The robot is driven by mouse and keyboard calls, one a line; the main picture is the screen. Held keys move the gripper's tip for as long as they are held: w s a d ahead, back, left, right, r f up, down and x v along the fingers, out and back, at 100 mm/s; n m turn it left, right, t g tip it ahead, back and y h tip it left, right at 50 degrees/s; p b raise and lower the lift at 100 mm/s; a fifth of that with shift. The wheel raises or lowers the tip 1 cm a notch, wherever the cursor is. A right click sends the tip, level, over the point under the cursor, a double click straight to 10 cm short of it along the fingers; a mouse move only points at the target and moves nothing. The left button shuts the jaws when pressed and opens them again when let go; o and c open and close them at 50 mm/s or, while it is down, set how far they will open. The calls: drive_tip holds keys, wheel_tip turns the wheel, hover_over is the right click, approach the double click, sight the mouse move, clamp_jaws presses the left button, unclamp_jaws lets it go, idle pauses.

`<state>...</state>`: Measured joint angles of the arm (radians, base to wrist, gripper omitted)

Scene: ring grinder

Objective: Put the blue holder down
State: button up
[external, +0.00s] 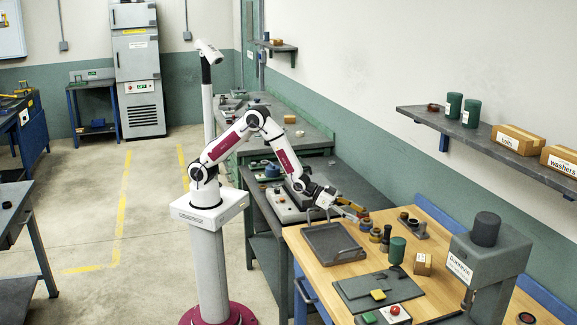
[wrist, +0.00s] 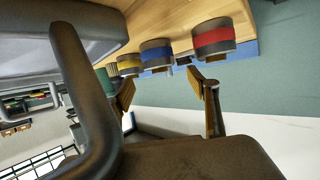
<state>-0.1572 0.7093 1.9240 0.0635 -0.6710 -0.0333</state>
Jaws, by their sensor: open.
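The blue holder (wrist: 157,56) is a grey cylinder with a blue band. In the wrist view it stands on the wooden bench between a red-banded holder (wrist: 213,40) and a yellow-banded holder (wrist: 129,65). My gripper (wrist: 164,90) is open, with nothing between its fingers. The blue holder shows beyond the gap between the fingertips, apart from them as far as I can tell. In the external view my gripper (external: 354,210) is low over the bench, beside a small row of holders.
A grey tray (external: 332,256) with raised handles lies close to my gripper; its handle (wrist: 80,85) looms large in the wrist view. A green cylinder (external: 397,250), a small box (external: 423,264) and a grey machine (external: 486,262) stand further right on the bench.

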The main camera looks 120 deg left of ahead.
sight(367, 219)
drive_tip(key=shift+w, duration=0.1)
idle(0.3)
drive_tip(key=shift+x, duration=2.9)
clamp_jaws()
drive_tip(key=shift+r, duration=0.1)
